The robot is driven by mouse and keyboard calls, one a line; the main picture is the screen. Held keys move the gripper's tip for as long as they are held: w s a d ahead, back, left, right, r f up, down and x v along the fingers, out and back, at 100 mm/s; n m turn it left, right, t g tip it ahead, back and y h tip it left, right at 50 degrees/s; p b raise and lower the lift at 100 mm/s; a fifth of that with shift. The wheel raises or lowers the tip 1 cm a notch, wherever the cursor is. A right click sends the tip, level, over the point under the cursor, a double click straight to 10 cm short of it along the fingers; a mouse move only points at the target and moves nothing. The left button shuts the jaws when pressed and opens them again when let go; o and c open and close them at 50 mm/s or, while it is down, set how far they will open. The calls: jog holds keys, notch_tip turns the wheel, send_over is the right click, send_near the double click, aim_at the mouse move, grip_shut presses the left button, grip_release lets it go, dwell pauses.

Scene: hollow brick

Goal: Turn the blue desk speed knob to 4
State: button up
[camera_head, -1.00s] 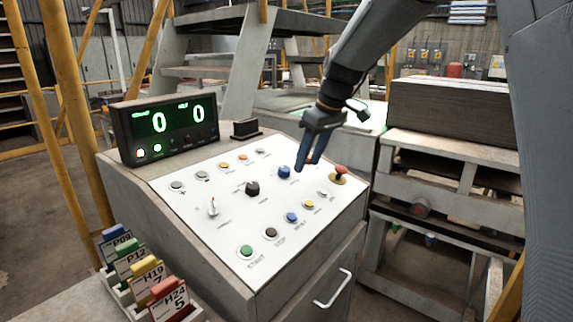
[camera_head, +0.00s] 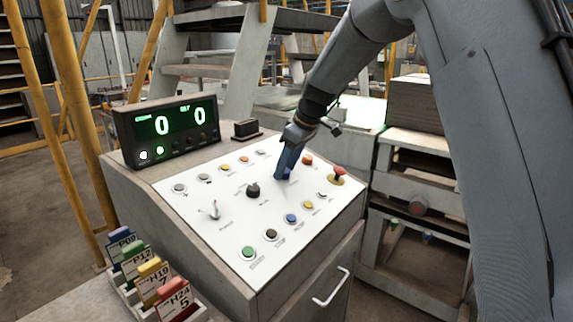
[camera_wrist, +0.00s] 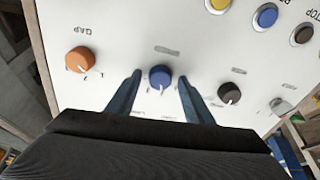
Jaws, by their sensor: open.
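The blue speed knob (camera_wrist: 160,77) is on the white sloped panel (camera_head: 229,227). In the wrist view it lies between the two open fingers of my gripper (camera_wrist: 158,90), with a gap on each side. Its pointer marking is too small to read. In the head view my gripper (camera_head: 285,168) is down at the panel, and its fingers hide most of the blue knob.
An orange knob (camera_wrist: 80,60) and a black knob (camera_wrist: 229,93) flank the blue one. A red mushroom button (camera_head: 339,171) stands to the right in the head view. The display (camera_head: 170,129) reads 0 and 0. Several tagged cards stand in a rack at lower left.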

jog(key=c, duration=1)
jog(key=shift+c, duration=0.2)
jog(key=shift+m, duration=0.4)
jog(key=m, duration=0.3)
jog(key=shift+t, duration=0.3)
jog(key=m, duration=0.4)
jog(key=shift+m, duration=0.3)
jog(key=m+h+p, duration=0.1)
jog(key=m, duration=0.2)
jog(key=shift+r+m+t+p, duration=0.1)
jog(key=shift+m+t+p, duration=0.2)
jog(key=shift+m+p, duration=0.8)
jog(key=shift+m, duration=1.2)
